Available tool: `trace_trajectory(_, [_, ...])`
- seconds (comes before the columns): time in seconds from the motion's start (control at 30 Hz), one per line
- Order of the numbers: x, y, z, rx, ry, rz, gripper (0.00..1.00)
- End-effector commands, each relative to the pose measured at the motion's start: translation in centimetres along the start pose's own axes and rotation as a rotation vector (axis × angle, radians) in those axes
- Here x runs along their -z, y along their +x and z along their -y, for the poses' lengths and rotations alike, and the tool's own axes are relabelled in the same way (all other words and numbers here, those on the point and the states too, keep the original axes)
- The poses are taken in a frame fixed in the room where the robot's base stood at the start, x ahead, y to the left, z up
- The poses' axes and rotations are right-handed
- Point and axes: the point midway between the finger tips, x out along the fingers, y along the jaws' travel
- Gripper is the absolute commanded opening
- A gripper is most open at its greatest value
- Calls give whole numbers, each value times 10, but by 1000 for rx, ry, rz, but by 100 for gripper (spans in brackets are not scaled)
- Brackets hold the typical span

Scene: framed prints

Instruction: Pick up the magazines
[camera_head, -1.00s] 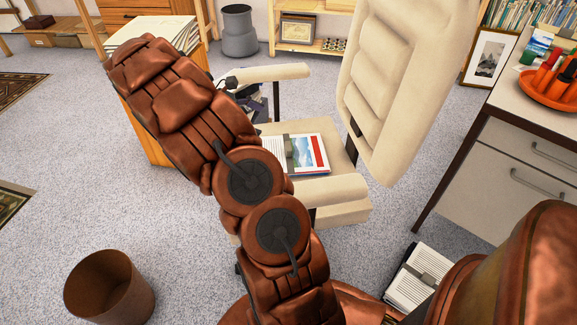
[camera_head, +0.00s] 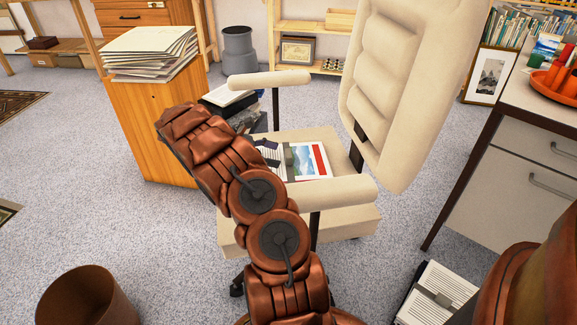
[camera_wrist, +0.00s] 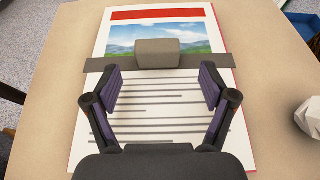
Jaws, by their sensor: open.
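The magazines (camera_wrist: 140,117) lie flat on the seat of a cream office chair, with text lines, a landscape picture and a red band on top. A grey strap with a raised block (camera_wrist: 157,54) runs across them. They also show in the head view (camera_head: 309,160), partly hidden by my arm. My gripper (camera_wrist: 160,88) is open above them in the wrist view, one finger on each side, with the strap's block just beyond the fingertips. The fingers do not appear to touch the block. In the head view my arm hides most of the gripper.
The chair has an armrest (camera_head: 330,194) in front and another (camera_head: 270,84) behind, with its backrest (camera_head: 405,90) at right. A wooden cabinet (camera_head: 155,120) with stacked papers stands at left. A crumpled white object (camera_wrist: 309,117) sits at the seat's right.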

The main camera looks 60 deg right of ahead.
Motion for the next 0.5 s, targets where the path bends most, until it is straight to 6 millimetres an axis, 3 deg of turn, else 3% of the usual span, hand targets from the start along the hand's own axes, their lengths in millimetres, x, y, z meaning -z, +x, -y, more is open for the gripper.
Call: trace_trajectory(0.5, [-4,52,-2,1,0,0,83])
